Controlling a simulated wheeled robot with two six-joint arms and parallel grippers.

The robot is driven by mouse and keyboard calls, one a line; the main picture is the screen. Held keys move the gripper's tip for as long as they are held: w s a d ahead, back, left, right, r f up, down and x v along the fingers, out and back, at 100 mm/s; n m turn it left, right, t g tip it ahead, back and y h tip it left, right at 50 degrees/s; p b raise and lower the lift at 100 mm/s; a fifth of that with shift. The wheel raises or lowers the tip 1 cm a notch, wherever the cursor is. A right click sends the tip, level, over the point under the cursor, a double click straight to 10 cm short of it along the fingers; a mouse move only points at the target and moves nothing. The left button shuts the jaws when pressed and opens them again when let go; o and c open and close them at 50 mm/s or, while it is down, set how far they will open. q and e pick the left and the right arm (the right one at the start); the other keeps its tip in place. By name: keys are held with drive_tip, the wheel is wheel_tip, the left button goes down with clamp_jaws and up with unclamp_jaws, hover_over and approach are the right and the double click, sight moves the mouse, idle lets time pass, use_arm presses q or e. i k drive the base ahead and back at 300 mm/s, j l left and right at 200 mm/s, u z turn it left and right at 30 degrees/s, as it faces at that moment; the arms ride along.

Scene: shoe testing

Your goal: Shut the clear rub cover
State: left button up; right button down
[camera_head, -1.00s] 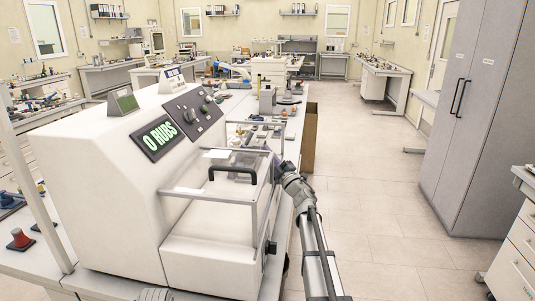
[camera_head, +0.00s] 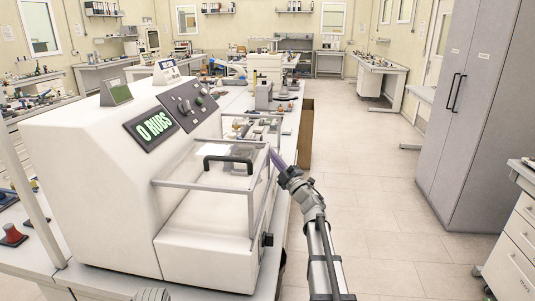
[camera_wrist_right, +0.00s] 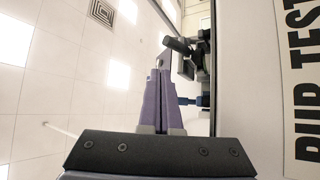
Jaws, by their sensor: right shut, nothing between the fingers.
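The clear rub cover (camera_head: 188,184) is a see-through box with pale edges on the front of the white rub tester (camera_head: 80,165). Its black handle (camera_head: 229,160) sits on the upper part. I cannot tell how far the cover stands from its closed position. My right gripper (camera_head: 273,153) is at the cover's right side, purple fingers pointing up and left. Contact with the cover is unclear. In the right wrist view the fingers (camera_wrist_right: 158,75) are together and empty, with a black bar-like part (camera_wrist_right: 179,45) beyond the tips.
The tester's display (camera_head: 156,130) reads "0 RUBS", with a knob panel (camera_head: 189,106) beside it. A dark side knob (camera_head: 267,239) is low on the tester. Other equipment stands behind it on the bench. A grey cabinet (camera_head: 470,120) stands at right; the floor (camera_head: 370,220) between is clear.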

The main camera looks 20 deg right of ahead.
sight(256, 192)
drive_tip(key=k+l, duration=0.15)
drive_tip(key=k, duration=0.35)
drive_tip(key=k+l, duration=0.15)
drive_tip(key=k, duration=0.35)
